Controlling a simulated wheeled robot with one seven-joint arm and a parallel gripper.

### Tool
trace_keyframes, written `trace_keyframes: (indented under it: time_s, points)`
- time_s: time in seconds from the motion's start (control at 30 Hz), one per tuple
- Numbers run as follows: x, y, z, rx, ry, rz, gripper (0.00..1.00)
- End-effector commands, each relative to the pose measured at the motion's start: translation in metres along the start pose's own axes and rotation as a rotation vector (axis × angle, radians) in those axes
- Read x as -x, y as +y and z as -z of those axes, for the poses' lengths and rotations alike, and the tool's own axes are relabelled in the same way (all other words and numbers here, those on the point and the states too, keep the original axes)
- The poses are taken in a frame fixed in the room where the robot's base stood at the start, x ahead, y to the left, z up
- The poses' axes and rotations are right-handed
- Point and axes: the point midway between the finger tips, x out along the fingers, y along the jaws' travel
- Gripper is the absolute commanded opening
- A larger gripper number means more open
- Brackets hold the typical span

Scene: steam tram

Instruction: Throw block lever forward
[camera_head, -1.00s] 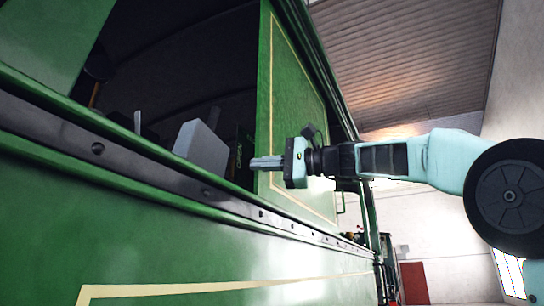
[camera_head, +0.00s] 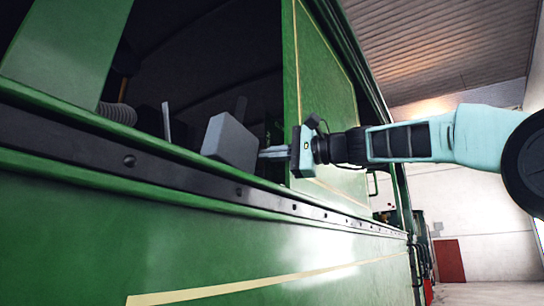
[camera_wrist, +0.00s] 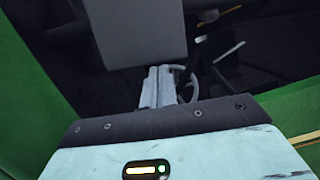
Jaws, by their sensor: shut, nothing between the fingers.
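A grey block (camera_head: 230,143) stands tilted inside the open window of the green tram cab. I take it to be the head of the block lever; its lower part is hidden behind the window sill. My gripper (camera_head: 262,153) is shut and empty, reaching in from the right. Its fingertips are at the block's right side in the head view; I cannot tell whether they touch. In the wrist view the grey block (camera_wrist: 140,30) fills the top middle, just beyond my shut fingers (camera_wrist: 155,88).
The black window sill (camera_head: 150,160) runs below my gripper. A green side panel (camera_head: 325,100) stands close behind it. A thin light lever (camera_head: 166,121) and a ribbed hose (camera_head: 117,113) are left of the block. The wrist view shows a round ring (camera_wrist: 185,85) beside my fingers.

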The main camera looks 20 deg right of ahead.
Motion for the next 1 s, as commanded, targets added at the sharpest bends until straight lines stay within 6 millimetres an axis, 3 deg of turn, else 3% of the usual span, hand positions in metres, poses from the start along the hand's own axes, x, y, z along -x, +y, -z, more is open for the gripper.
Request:
trace_keyframes:
  time_s: [0.47, 1.0]
  points:
    - [-0.004, -0.008, -0.016, 0.098, -0.006, -0.024, 0.00]
    - [-0.017, -0.022, -0.069, 0.442, -0.006, -0.109, 0.00]
